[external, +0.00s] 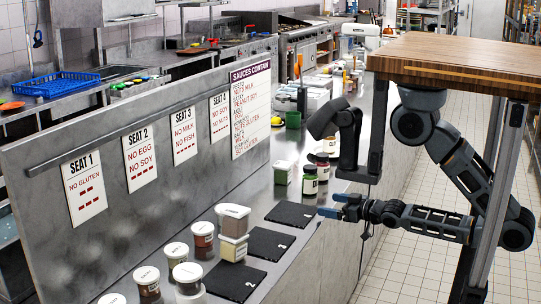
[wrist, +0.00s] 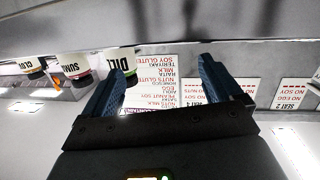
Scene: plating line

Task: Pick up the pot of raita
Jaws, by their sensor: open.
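I cannot pick out the pot of raita, as pot labels in the external view are too small to read. Several lidded pots stand in a cluster on the counter at lower left, including a brownish one (external: 203,240) and a pale one (external: 233,249) with another pot (external: 233,219) on top. My gripper (external: 335,205) is open and empty, right of the black mats; its blue fingers also show in the wrist view (wrist: 166,80).
Numbered black mats (external: 268,243) lie along the counter. A grey panel with seat signs (external: 86,187) and a sauces list (external: 250,108) stands behind. A wooden-topped stand (external: 450,58) is at right.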

